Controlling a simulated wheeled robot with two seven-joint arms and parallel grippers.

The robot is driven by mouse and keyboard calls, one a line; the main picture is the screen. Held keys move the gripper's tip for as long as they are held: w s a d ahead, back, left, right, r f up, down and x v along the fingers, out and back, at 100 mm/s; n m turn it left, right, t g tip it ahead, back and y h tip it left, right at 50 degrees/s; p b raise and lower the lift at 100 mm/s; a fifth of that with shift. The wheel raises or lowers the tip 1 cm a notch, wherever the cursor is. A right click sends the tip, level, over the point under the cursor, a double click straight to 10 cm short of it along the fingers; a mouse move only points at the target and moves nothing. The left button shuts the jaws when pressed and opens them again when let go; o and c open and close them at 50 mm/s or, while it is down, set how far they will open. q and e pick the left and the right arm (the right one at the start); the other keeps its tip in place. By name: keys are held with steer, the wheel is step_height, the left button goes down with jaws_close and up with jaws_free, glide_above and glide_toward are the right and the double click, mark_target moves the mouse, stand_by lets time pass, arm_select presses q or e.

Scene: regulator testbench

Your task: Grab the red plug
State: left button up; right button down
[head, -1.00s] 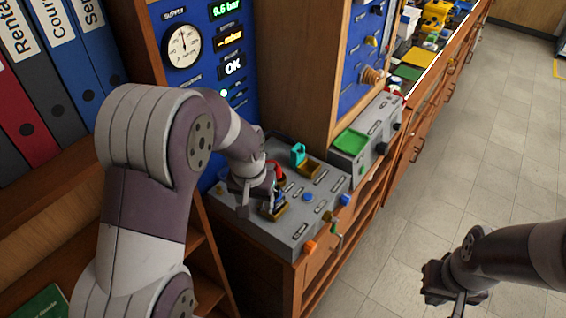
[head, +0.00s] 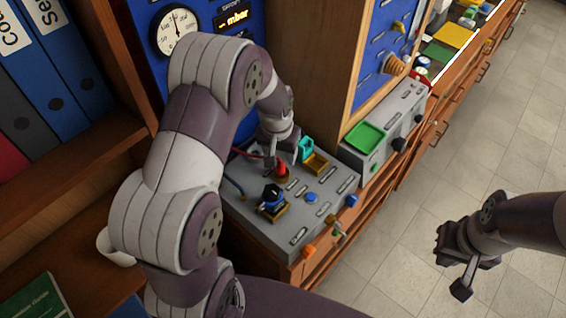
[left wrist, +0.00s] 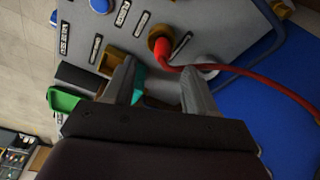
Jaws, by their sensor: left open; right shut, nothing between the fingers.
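The red plug (head: 282,170) stands upright in the grey panel of the testbench, with a red cable running from it. In the left wrist view the red plug (left wrist: 163,48) sits in a brown ring socket, ahead of and between my fingertips, with its red cable curving to the right. My left gripper (left wrist: 158,80) is open and empty, its fingers pointing at the panel. In the head view my left gripper (head: 283,150) is just behind the red plug, partly hidden by its own wrist. My right gripper (head: 455,262) is shut and empty, over the floor at the right.
A green tray (head: 364,138) lies on the neighbouring unit. The floor at right is clear.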

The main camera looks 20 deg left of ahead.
mark_target(281, 164)
arm_select(q)
step_height(281, 164, down, 2)
steer(key=f+p, duration=0.1)
steer(key=w+f+p, duration=0.1)
steer(key=f, duration=0.3)
steer(key=shift+w+a+f+p, duration=0.25)
steer(key=shift+a+p, duration=0.05)
steer(key=shift+p, duration=0.1)
steer(key=shift+s+r, duration=0.1)
steer(key=c, duration=0.3)
jaws_close()
